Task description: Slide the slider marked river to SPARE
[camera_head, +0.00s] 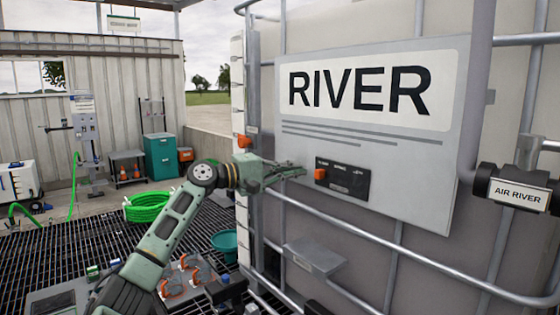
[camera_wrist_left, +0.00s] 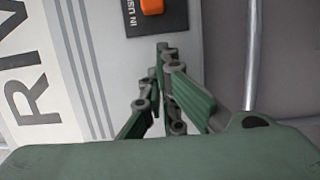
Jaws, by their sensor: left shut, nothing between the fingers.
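The slider (camera_head: 320,174) is an orange knob on a small black plate (camera_head: 350,184), fixed to the grey panel marked RIVER (camera_head: 440,170). The knob sits at the left end of the plate. Its lettering is too small to read in the head view. In the left wrist view, the orange knob (camera_wrist_left: 152,6) is cut by the top edge, and the plate (camera_wrist_left: 170,20) partly reads "IN US". My left gripper (camera_head: 302,171) is shut and empty, just left of the plate in the head view. In the left wrist view its fingertips (camera_wrist_left: 164,48) point toward the plate. My right gripper is not in view.
The panel hangs on a caged tank with grey bars (camera_head: 400,245). A pipe marked AIR RIVER (camera_head: 518,194) is at the right. A grey ledge (camera_head: 314,256) juts out below the panel. A green hose coil (camera_head: 155,206) and teal bucket (camera_head: 225,243) lie behind my left arm.

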